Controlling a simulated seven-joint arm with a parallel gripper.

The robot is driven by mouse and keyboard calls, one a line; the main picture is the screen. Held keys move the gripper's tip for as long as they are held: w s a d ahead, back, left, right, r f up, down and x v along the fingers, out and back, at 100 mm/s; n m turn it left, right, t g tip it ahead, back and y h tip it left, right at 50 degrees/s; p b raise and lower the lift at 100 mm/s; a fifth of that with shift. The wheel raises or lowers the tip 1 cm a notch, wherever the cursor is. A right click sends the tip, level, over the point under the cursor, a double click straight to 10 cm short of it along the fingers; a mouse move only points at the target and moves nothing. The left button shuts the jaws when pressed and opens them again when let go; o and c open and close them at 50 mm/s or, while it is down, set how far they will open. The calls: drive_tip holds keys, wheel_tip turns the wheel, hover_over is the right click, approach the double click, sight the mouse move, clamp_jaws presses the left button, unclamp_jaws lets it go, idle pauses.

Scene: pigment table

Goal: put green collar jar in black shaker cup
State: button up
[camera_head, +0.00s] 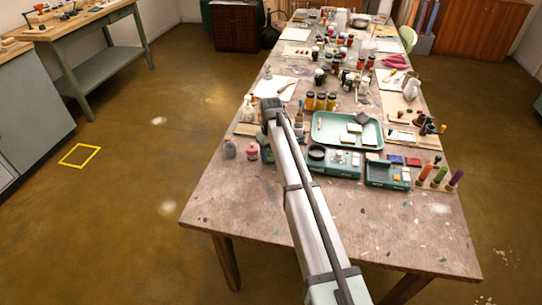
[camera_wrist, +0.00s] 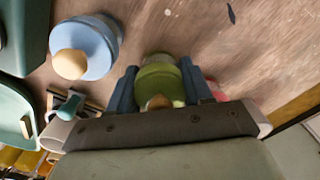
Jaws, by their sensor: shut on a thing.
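The green collar jar (camera_wrist: 158,78) is between the two blue fingers of my gripper (camera_wrist: 159,88) in the wrist view. The gripper is shut on it, with a finger on each side. In the head view my arm hides most of the jar and fingers, near the table's left side. I cannot tell whether the jar touches the table. A black round cup (camera_head: 317,153), likely the black shaker cup, stands at the left end of a teal unit, right of my gripper.
A blue jar with a cream knob (camera_wrist: 88,48) stands close beside my gripper. A pink jar (camera_head: 252,153) and a grey jar (camera_head: 229,149) stand to its left. A teal tray (camera_head: 324,122) lies behind the black cup. The table's front left is clear.

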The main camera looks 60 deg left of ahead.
wheel_tip(320, 180, up, 8)
drive_tip(key=shift+r, duration=0.1)
drive_tip(key=shift+w+r, duration=0.1)
drive_tip(key=shift+r, duration=0.25)
drive_tip(key=w+d+r, duration=0.2)
drive_tip(key=w+d, duration=0.8)
drive_tip(key=w, duration=0.3)
drive_tip(key=shift+f, duration=1.8)
drive_tip(key=shift+d+f, duration=0.1)
drive_tip(key=shift+f, duration=0.5)
